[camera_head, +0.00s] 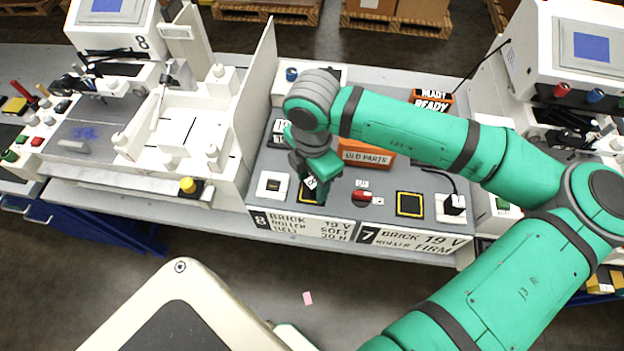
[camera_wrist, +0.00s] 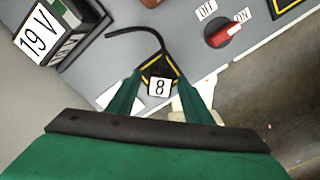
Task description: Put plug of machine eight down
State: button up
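The plug of machine eight, dark with a white "8" label (camera_wrist: 159,87), is between the fingertips of my gripper (camera_wrist: 161,76). The gripper appears shut on it, one green finger on each side. In the head view my gripper (camera_head: 318,185) is low over station 8's yellow-edged black pad (camera_head: 303,196), partly covering it. The pad's yellow edge shows around the plug in the wrist view. A black cable (camera_wrist: 135,31) runs to the plug. I cannot tell whether the plug touches the pad. Station 8's white socket plate (camera_head: 270,184) is empty, left of the pad.
A red switch (camera_head: 362,195) stands right of the pad. Further right are station 7's empty yellow-edged pad (camera_head: 409,204) and its plug (camera_head: 454,204) in a white plate. An orange "OLD PARTS" bin (camera_head: 367,156) is behind. A white panel (camera_head: 256,110) rises at the left.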

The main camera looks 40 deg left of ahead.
aim_at(312, 181)
jog(key=shift+r, duration=0.15)
notch_tip(312, 181, up, 12)
dwell(0.6)
